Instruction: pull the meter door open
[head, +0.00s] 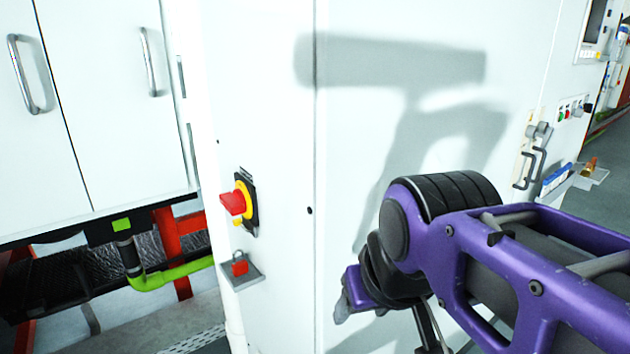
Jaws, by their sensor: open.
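No door in the head view is marked as a meter door, so I cannot tell which one it is. A large white cabinet panel (270,120) with a vertical seam fills the middle, and my arm's shadow falls on its right part. Two white doors with metal bar handles (27,75) (148,62) are at the upper left and look shut. My gripper (345,308) is partly visible low in the middle, in front of the white panel right of the seam. It is open, no object shows in it, and my purple arm hides much of it.
A red and yellow rotary switch (235,203) sticks out of the panel, with a red padlock (239,264) on a small bracket below. A green pipe (175,274) and red frame are at lower left. Dark hooks (530,167) and a small shelf (590,175) stick out at right.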

